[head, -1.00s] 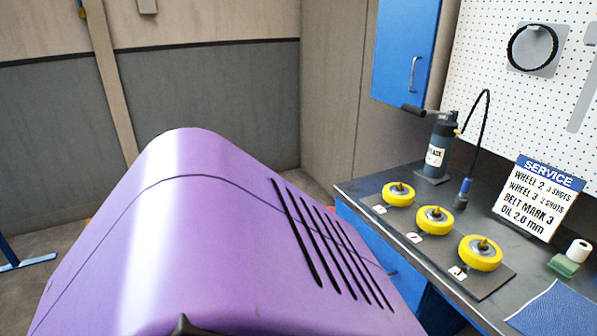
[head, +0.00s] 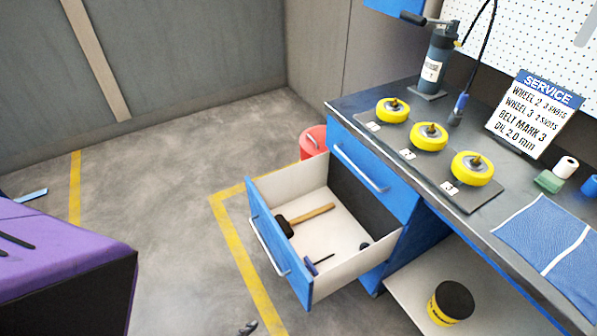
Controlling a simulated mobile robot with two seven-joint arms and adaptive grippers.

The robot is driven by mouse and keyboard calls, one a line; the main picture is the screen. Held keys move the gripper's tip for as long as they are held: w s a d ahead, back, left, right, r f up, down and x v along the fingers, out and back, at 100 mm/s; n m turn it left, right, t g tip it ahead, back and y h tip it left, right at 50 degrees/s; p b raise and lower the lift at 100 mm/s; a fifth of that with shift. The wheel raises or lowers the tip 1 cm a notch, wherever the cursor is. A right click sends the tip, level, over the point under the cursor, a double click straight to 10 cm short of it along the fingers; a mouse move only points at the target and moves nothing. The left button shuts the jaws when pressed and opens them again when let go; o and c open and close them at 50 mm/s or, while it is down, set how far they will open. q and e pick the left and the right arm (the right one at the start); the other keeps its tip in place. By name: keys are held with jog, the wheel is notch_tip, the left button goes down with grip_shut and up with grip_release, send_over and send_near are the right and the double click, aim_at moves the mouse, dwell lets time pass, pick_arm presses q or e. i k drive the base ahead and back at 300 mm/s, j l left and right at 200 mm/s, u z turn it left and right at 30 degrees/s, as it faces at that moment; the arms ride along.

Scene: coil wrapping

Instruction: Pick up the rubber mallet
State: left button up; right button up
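The mallet (head: 302,220) lies in an open blue-fronted drawer (head: 337,265) below the workbench in the head view. Its dark head is at the left near the drawer front, and its wooden handle points right and slightly away. Nothing holds it. A small dark tip, which looks like part of my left gripper (head: 247,328), shows at the bottom edge, well short of the drawer. Whether it is open or shut does not show. My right gripper is not in view.
A small dark-tipped tool (head: 319,263) and a dark round item (head: 364,246) also lie in the drawer. Yellow wheels (head: 429,137) stand on the bench. A red bin (head: 313,141) is behind the drawer. A purple cover (head: 62,250) is at left; open floor lies between.

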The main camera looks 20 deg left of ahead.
aim_at(285, 226)
jog(key=u, duration=0.8)
jog(key=z, duration=0.75)
jog(key=j+z, duration=0.2)
jog(key=z, duration=0.25)
jog(key=j+z, duration=0.3)
jog(key=z, duration=0.15)
jog(key=j+z, duration=0.25)
jog(key=z, duration=0.2)
jog(key=k+j+z, duration=0.1)
jog(key=j+z, duration=0.2)
jog(key=k+j+z, duration=0.1)
jog(key=j+z, duration=0.2)
jog(key=k+j+z, duration=0.15)
jog(key=j, duration=0.35)
jog(key=k+j+z, duration=0.2)
jog(key=k+j, duration=0.45)
jog(key=j, duration=0.2)
jog(key=k+j, duration=0.3)
jog(key=j, duration=0.15)
jog(key=i+j, duration=0.1)
jog(key=i, duration=0.3)
